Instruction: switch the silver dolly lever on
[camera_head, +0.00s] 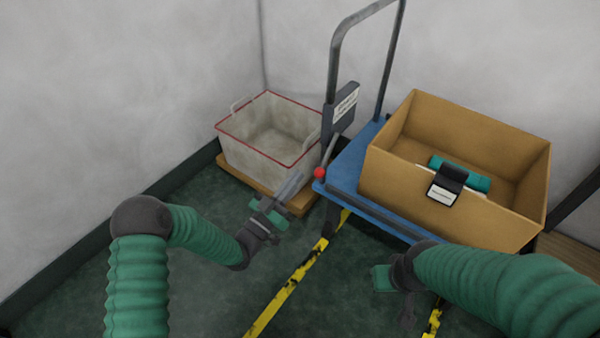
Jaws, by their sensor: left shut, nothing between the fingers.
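The silver dolly lever (329,151) is a thin metal bar with a red knob (320,173) at its lower end. It stands at the left front corner of the blue dolly (345,176), below a dark label plate on the handle. My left gripper (294,185) is shut and empty, to the left of the red knob and slightly lower in the picture, apart from it. My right gripper (392,292) is at the lower middle, in front of the dolly, partly hidden by its own arm; its fingers are unclear.
An open cardboard box (455,220) with a green roll (470,178) and a dark tagged item (446,186) sits on the dolly. A pale red-rimmed bin (240,153) stands on a wooden base (235,188) at left. Yellow-black tape (290,287) crosses the green floor.

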